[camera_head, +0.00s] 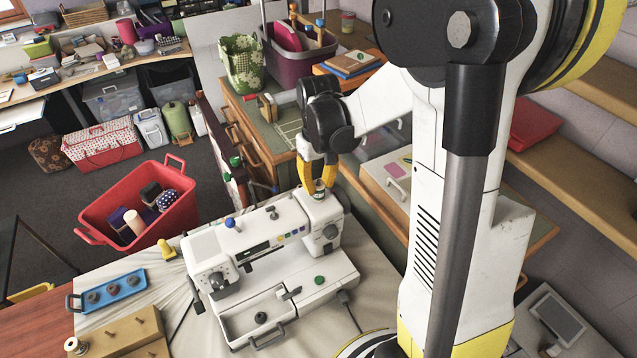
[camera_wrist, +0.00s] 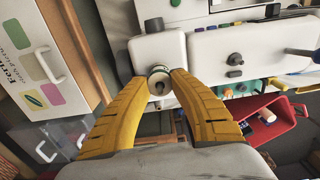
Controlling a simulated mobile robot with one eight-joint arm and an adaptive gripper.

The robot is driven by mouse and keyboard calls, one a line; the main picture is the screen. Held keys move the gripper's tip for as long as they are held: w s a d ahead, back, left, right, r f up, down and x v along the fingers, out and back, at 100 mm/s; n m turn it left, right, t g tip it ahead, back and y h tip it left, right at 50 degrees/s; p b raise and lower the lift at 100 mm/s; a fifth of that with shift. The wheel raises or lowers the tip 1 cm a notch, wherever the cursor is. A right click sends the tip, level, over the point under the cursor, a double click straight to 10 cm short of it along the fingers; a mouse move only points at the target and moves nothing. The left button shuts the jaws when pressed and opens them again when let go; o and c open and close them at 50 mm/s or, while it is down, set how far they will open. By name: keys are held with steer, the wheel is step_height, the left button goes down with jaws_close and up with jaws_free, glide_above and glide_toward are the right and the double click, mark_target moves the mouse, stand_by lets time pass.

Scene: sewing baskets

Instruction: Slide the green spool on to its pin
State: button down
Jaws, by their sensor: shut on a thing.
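My gripper (camera_head: 319,181) points down at the right end of the white sewing machine (camera_head: 296,215). Its yellow fingers are shut on a small spool (camera_head: 320,187). In the wrist view the spool (camera_wrist: 158,79) sits between the fingertips with its pale round rim and dark centre towards me. Its thread is mostly hidden, so its green colour is hard to tell. It is close over the machine's top; I cannot tell whether it touches. The pin under it is hidden. A short dark peg (camera_head: 273,213) stands further left on the machine top and shows in the wrist view (camera_wrist: 234,60).
A red basket (camera_head: 103,211) stands left of the machine. A blue tray (camera_head: 133,287) and a wooden block with pegs (camera_head: 112,333) lie at the front left. A green disc (camera_head: 320,280) lies on the machine's base. Drawers (camera_head: 248,120) stand behind.

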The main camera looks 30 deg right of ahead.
steer(key=c, duration=1.1)
jaws_free()
steer(key=shift+c, duration=0.2)
step_height(320, 180, up, 12)
